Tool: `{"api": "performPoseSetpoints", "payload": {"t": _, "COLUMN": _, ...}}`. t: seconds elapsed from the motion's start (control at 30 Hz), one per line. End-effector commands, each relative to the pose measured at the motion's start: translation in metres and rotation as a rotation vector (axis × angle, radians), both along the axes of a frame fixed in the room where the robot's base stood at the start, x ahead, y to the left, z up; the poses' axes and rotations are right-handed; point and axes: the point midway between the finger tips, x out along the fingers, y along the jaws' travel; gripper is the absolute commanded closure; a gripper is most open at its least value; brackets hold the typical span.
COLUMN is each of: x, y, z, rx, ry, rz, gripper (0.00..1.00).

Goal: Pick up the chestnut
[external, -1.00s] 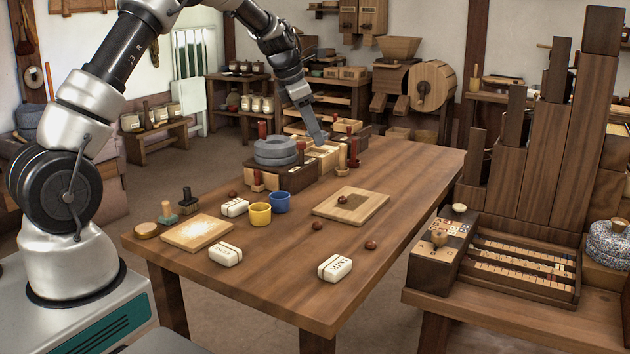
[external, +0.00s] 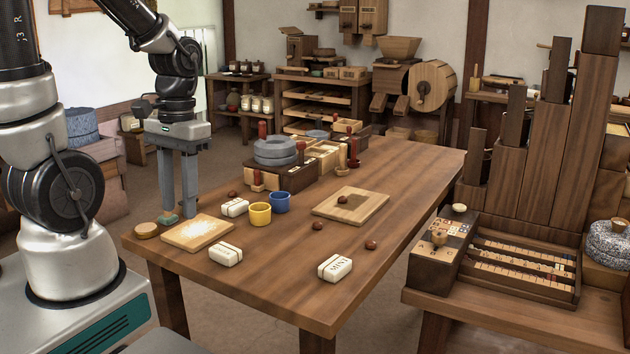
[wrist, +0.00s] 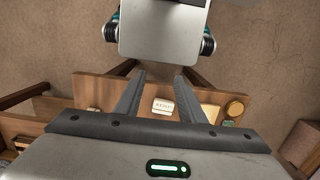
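One chestnut (external: 370,245) is near the front right edge, one (external: 317,226) is in the middle, and one (external: 233,195) is behind a white bag on the left. I cannot tell which is meant. My gripper (external: 180,214) points down at the table's left end, left of all three. Its fingers are apart, also in the wrist view (wrist: 161,76), with nothing held between them. I cannot make out a chestnut in the wrist view.
White labelled bags (external: 335,268), a yellow cup (external: 260,214), a blue cup (external: 280,202), and two boards (external: 372,206) (external: 185,240) share the table. A teal-based stamp (external: 168,218) is at the fingertips. Grey stones (external: 274,150) stand behind. The front right is mostly clear.

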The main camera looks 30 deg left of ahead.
Motion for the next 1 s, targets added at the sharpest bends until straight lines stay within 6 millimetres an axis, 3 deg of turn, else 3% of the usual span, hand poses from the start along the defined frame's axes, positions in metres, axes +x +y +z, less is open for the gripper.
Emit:
{"api": "performPoseSetpoints", "payload": {"t": 0.03, "x": 0.022, "y": 0.000, "z": 0.148, "rx": -0.004, "ry": -0.599, "rz": 0.001, "gripper": 0.64}}
{"api": "performPoseSetpoints", "payload": {"t": 0.37, "x": 0.025, "y": -0.001, "z": 0.125, "rx": -0.004, "ry": -0.505, "rz": 0.002, "gripper": 0.59}}
{"api": "performPoseSetpoints", "payload": {"t": 0.43, "x": 0.023, "y": -0.001, "z": 0.150, "rx": -0.007, "ry": -0.601, "rz": 0.005, "gripper": 0.59}}
{"api": "performPoseSetpoints", "payload": {"t": 0.57, "x": 0.036, "y": -0.003, "z": 0.156, "rx": -0.035, "ry": -0.581, "rz": 0.079, "gripper": 0.59}}
{"api": "performPoseSetpoints", "payload": {"t": 0.67, "x": 0.064, "y": -0.007, "z": 0.164, "rx": -0.086, "ry": -0.538, "rz": 0.234, "gripper": 0.59}}
{"api": "performPoseSetpoints", "payload": {"t": 0.8, "x": 0.123, "y": -0.012, "z": 0.169, "rx": -0.169, "ry": -0.436, "rz": 0.552, "gripper": 0.59}}
{"api": "performPoseSetpoints", "payload": {"t": 1.0, "x": 0.215, "y": -0.015, "z": 0.143, "rx": -0.233, "ry": -0.262, "rz": 1.028, "gripper": 0.59}}
